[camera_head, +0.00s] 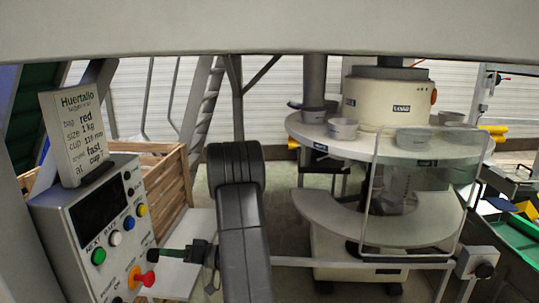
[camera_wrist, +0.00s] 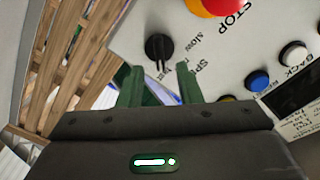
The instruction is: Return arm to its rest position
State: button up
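My gripper (camera_head: 172,253) is at the right edge of the white control panel (camera_head: 95,222), left of centre in the head view. In the wrist view its two green fingers (camera_wrist: 158,80) stand apart with nothing held between them. The black speed knob (camera_wrist: 159,47) lies just beyond the fingertips; I cannot tell whether they touch it. My dark arm (camera_head: 240,225) rises in the middle of the head view, bent at a rounded joint.
The panel carries a red-and-yellow stop button (camera_head: 143,277), several coloured buttons and a sign (camera_head: 76,133). A slatted wooden crate (camera_head: 172,187) stands behind it. A round white machine table (camera_head: 350,142) with grey cups and a clear guard (camera_head: 415,200) stands to the right.

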jog(key=shift+a, duration=1.2)
jog(key=d+b, duration=0.3)
jog(key=d, duration=1)
jog(key=a+p, duration=0.3)
jog(key=a, duration=1)
jog(key=shift+s+d+r+n+b, duration=0.15)
jog(key=shift+d+n+b, duration=0.8)
jog(key=shift+n, duration=0.6)
jog(key=shift+s+d+n+b, duration=0.2)
jog(key=shift+d+n+b, duration=0.5)
jog(key=shift+n+b, duration=0.6)
jog(key=shift+s+d+r+n+b, duration=0.15)
jog(key=shift+d+n+b, duration=0.7)
jog(key=shift+n, duration=0.9)
jog(key=shift+f, duration=0.15)
jog(key=shift+w, duration=0.1)
